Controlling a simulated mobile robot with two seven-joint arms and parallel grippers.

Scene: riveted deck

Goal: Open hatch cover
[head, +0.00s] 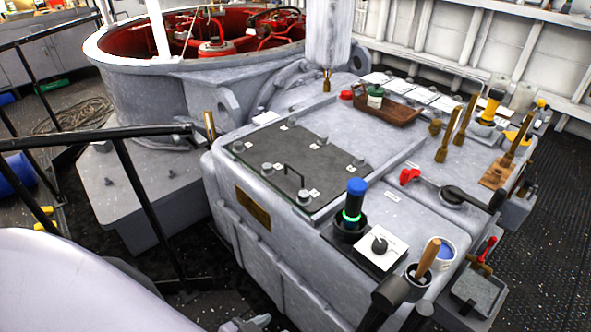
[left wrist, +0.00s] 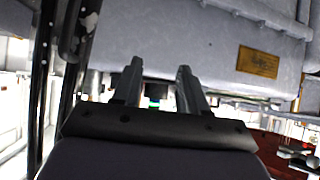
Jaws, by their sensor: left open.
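The hatch cover (head: 325,160) is a flat dark grey panel lying closed on top of the grey housing (head: 290,235) in the head view. A thin black handle (head: 293,173) stands near its front edge, and several round grey knobs sit around its border. My left gripper (left wrist: 157,75) shows in the left wrist view with two fingers apart and nothing between them. It is apart from the cover, and the housing's side with a brass plate (left wrist: 258,62) shows beyond the fingers. The cover's top does not show there. My right gripper is in neither view.
A black post with a blue cap and green ring (head: 354,204) and a dial box (head: 379,247) stand right of the cover. A wooden tray (head: 388,108) lies behind it. A black railing (head: 130,165) and a large round opening with a red interior (head: 210,45) are at left.

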